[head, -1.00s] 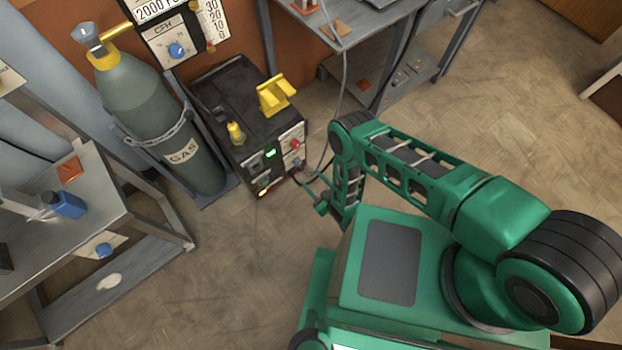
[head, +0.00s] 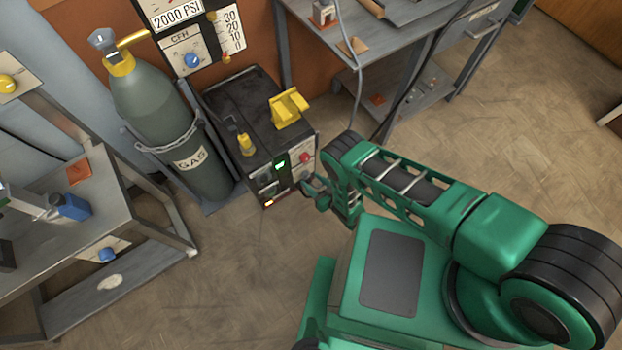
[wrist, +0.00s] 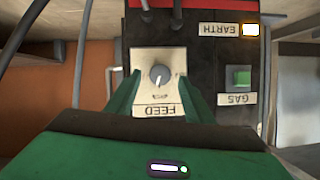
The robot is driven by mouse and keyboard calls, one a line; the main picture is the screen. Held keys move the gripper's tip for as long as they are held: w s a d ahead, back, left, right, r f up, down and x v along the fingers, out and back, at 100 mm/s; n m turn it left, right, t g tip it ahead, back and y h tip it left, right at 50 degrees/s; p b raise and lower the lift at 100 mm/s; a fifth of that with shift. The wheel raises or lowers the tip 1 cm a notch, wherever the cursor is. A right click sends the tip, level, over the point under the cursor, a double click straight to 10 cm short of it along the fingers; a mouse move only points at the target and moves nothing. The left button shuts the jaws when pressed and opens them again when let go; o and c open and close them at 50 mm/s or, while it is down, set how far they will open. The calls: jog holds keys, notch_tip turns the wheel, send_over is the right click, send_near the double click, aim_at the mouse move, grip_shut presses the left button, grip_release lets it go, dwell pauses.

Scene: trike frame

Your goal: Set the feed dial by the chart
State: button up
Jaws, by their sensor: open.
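The feed dial (wrist: 159,76) is a small grey knob with a pale pointer mark, on a light plate labelled FEED. The label reads upside down in the wrist view. The dial is on the front of a black machine (head: 240,110), low by the wall. My gripper (wrist: 159,88) is open, with its green fingers on either side of the dial plate. Whether they touch the knob cannot be told. In the head view my gripper (head: 317,190) is at the machine's front, and the feed dial cannot be made out. I cannot make out a chart.
A grey gas cylinder (head: 160,115) stands chained left of the machine. A grey table (head: 75,220) is at the left and a workbench (head: 395,45) at the back. In the wrist view a lit green GAS display (wrist: 238,78) and EARTH light (wrist: 250,30) sit beside the dial.

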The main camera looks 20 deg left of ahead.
aim_at(306, 175)
jog(key=shift+x, duration=1.4)
jog(key=c, duration=1)
jog(key=shift+s+a+n+t+h, duration=0.15)
jog(key=shift+n+t+h, duration=0.5)
jog(key=shift+n, duration=0.75)
jog(key=shift+c, duration=0.2)
jog(key=o, duration=1)
jog(key=shift+o, duration=0.2)
